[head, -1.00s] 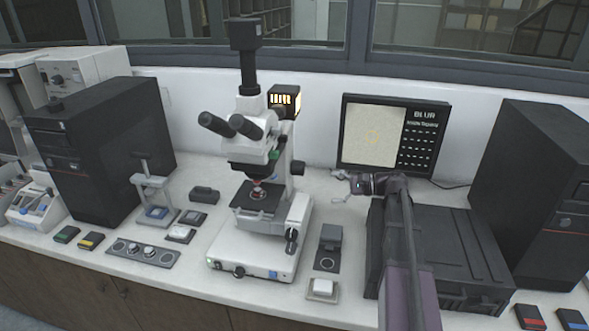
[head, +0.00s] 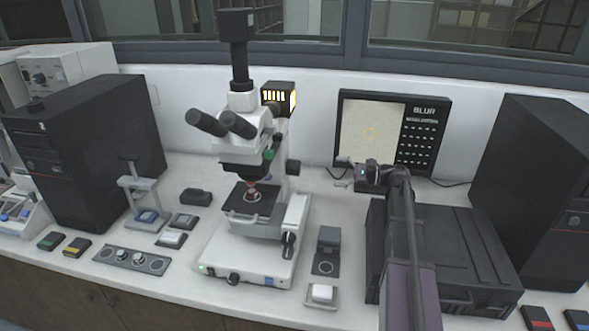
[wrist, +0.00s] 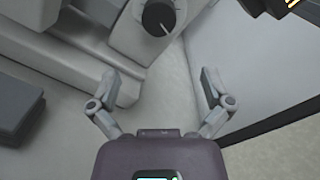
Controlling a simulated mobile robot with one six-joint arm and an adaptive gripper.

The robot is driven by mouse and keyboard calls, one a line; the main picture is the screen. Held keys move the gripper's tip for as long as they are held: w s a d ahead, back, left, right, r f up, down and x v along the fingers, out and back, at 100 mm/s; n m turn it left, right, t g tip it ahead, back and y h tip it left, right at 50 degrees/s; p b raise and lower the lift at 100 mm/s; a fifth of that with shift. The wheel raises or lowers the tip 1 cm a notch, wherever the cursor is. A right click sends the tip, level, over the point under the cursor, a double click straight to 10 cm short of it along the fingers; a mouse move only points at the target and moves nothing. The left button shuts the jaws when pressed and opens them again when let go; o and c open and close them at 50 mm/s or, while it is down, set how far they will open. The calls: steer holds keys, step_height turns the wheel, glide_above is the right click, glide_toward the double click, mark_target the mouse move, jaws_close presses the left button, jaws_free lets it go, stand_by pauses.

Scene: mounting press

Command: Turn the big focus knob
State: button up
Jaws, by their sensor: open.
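The microscope (head: 250,150) stands mid-bench. A big black focus knob (head: 293,167) sticks out from the right side of its column. In the wrist view, what looks like this knob (wrist: 159,19) is a black disc with a white pointer line, on a pale rounded housing at the top. My gripper (head: 345,172) is open and empty, to the right of the knob and apart from it. In the wrist view, its spread fingers (wrist: 160,85) lie below the knob with nothing between them. A second dark control (head: 289,240) sits lower, near the microscope's base.
A monitor (head: 385,135) reading "BLUR" stands behind my gripper. A black case (head: 450,245) lies below my arm. A small dark block (head: 328,240) and a white-topped pad (head: 321,293) sit right of the microscope base. A lit lamp box (head: 277,98) is above the knob.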

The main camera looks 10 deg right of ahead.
mark_target(300, 169)
steer(key=x, duration=1.3)
steer(key=shift+a, duration=0.15)
steer(key=c, duration=1.1)
